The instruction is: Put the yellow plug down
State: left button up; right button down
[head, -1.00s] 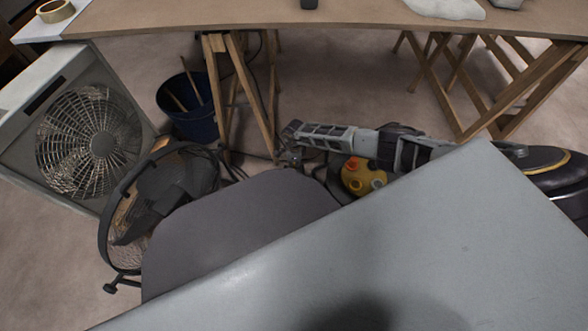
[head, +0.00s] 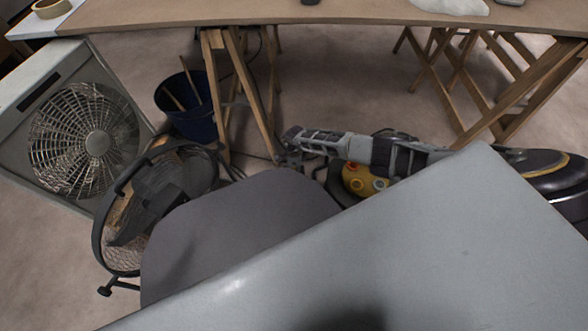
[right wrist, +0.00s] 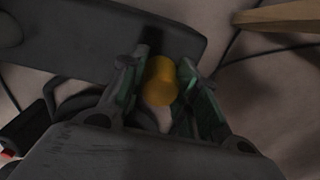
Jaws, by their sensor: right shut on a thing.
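The yellow plug (right wrist: 160,88) is a short rounded piece in the right wrist view. It sits between the two fingers of my right gripper (right wrist: 158,70), which is shut on it. In the head view my right arm reaches in from the right, and its gripper end (head: 289,152) is low, in front of a wooden trestle. I cannot make out the plug in the head view. My left gripper is not in view.
A box fan (head: 60,150), a round black fan (head: 150,205) and a blue bucket (head: 190,112) stand at left. Wooden trestles (head: 240,95) hold a brown worktop (head: 330,14) at the back. A yellow unit with coloured knobs (head: 362,181) is behind my arm. Cables run across the floor.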

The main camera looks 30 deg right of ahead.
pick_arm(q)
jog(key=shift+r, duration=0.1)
pick_arm(e)
jog(key=shift+f, duration=0.35)
jog(key=c, duration=1.1)
grip_release()
jog(key=shift+r, duration=0.2)
jog(key=shift+r, duration=0.15)
notch_tip(320, 180, up, 2)
jog(key=shift+r+p, duration=0.1)
jog(key=shift+p, duration=0.55)
jog(key=shift+r+p, duration=0.8)
jog(key=shift+r, duration=0.55)
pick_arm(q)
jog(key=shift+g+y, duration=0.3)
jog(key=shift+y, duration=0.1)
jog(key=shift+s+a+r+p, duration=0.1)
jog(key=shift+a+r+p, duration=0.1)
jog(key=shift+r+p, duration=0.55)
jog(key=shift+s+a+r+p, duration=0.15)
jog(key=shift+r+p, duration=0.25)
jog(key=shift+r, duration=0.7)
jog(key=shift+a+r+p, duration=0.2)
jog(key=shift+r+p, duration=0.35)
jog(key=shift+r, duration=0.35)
pick_arm(e)
jog(key=shift+r, duration=3.55)
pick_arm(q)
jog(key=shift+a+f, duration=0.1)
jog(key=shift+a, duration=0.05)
